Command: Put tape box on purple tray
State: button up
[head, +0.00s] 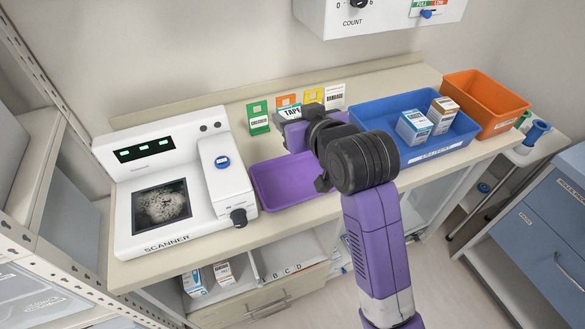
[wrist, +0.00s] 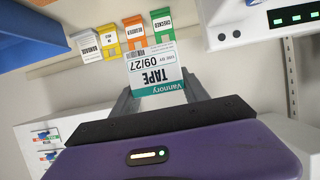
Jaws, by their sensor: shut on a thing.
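The tape box (head: 290,112) has a white face marked TAPE and a teal band; it also shows in the wrist view (wrist: 155,70). My gripper (wrist: 157,88) is shut on it, with one finger on each side of the box. In the head view my gripper (head: 298,130) is partly hidden by my own wrist. The purple tray (head: 272,198) lies on the counter, and its visible floor is empty. The box shows beyond the tray's back edge in the head view and looks raised; its exact height I cannot tell. My arm hides the tray's right part.
A white scanner (head: 128,222) stands left of the tray. A blue bin (head: 378,112) with two boxes and an orange bin (head: 495,95) stand right. Coloured cards (head: 258,118) stand along the back ledge. A white wall unit (head: 385,22) hangs above.

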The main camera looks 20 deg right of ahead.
notch_tip(320, 180, down, 16)
jog(key=shift+f, duration=0.15)
dwell(0.3)
jog(key=shift+f, duration=0.1)
jog(key=o, duration=1.4)
jog(key=shift+o, duration=0.2)
jog(key=shift+s, duration=0.1)
jog(key=v, duration=1.2)
jog(key=shift+b, duration=0.3)
